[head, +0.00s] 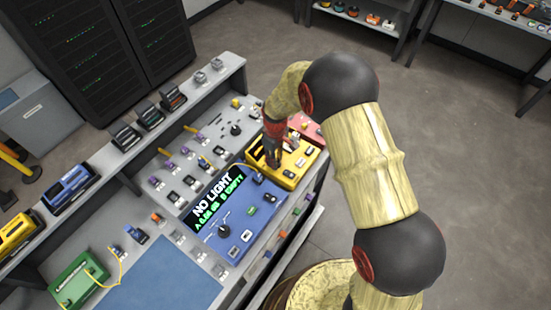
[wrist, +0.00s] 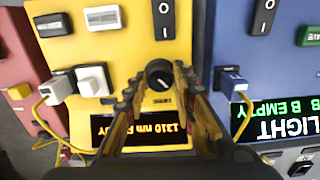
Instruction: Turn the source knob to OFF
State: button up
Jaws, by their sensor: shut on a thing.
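The yellow source box (head: 292,178) stands at the right end of the bench, and it fills the middle of the wrist view (wrist: 130,45). Its black round knob (wrist: 160,73) has a pale pointer mark slanting across it; its position label is not readable. Below the knob, a dark display (wrist: 112,128) shows "1310 nm" and is partly covered by my gripper. My gripper (wrist: 157,82) has its two fingers on either side of the knob, shut on it. In the head view my gripper (head: 273,155) reaches down onto the yellow box and hides the knob.
A blue meter (head: 235,215) beside the yellow box reads "NO LIGHT". A red box (head: 305,127) stands on the other side. White connectors (wrist: 92,80) with yellow fibres and black rocker switches (wrist: 163,18) sit close to my fingers. The floor to the right is clear.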

jog(key=shift+n, duration=0.3)
jog(key=o, duration=1.1)
jog(key=shift+c, duration=0.2)
jog(key=shift+o, duration=0.5)
notch_tip(320, 180, up, 12)
